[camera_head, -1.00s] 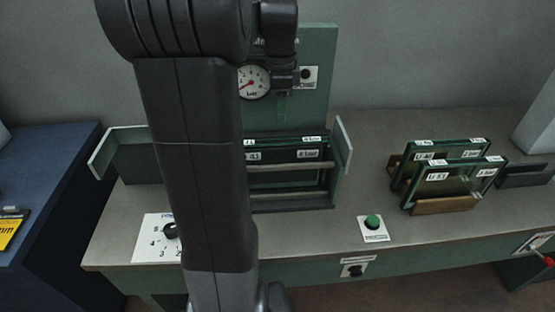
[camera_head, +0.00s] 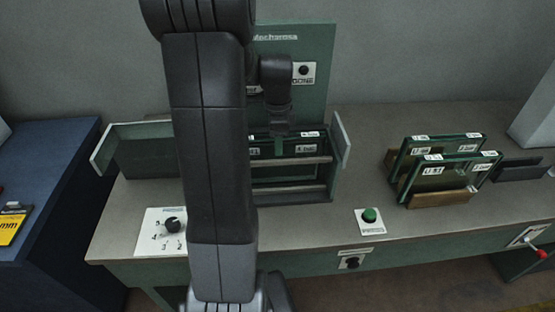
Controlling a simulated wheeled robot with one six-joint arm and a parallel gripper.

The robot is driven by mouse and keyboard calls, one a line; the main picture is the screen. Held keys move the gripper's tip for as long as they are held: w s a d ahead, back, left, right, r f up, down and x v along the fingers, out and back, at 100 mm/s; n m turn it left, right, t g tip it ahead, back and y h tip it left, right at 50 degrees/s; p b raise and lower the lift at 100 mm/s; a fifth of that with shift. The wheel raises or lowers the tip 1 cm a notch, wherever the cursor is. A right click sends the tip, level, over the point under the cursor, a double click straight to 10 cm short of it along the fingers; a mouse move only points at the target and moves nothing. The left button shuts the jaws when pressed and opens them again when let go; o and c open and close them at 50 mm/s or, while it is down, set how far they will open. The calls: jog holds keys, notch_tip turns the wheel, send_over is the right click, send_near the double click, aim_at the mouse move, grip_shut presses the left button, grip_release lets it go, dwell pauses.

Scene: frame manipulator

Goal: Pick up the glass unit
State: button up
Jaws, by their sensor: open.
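A glass unit (camera_head: 298,148) with a dark green edge and white labels stands upright in the grey frame fixture (camera_head: 290,194) at the centre of the bench. My arm hides the fixture's middle-left part. My gripper (camera_head: 280,133) is open and points down at the top edge of this unit, between its labels. I cannot tell whether the fingers touch it or straddle it. Two more glass units stand upright at the right, a front one (camera_head: 450,174) and a back one (camera_head: 436,141), both with white labels, in wooden holders (camera_head: 440,200).
A green upright panel (camera_head: 316,45) stands behind the fixture, with side plates (camera_head: 342,138) flaring out. The bench (camera_head: 365,165) is clear between fixture and wooden holders.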

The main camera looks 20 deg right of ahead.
grip_shut()
jog(key=shift+r, duration=0.1)
dwell(1.2)
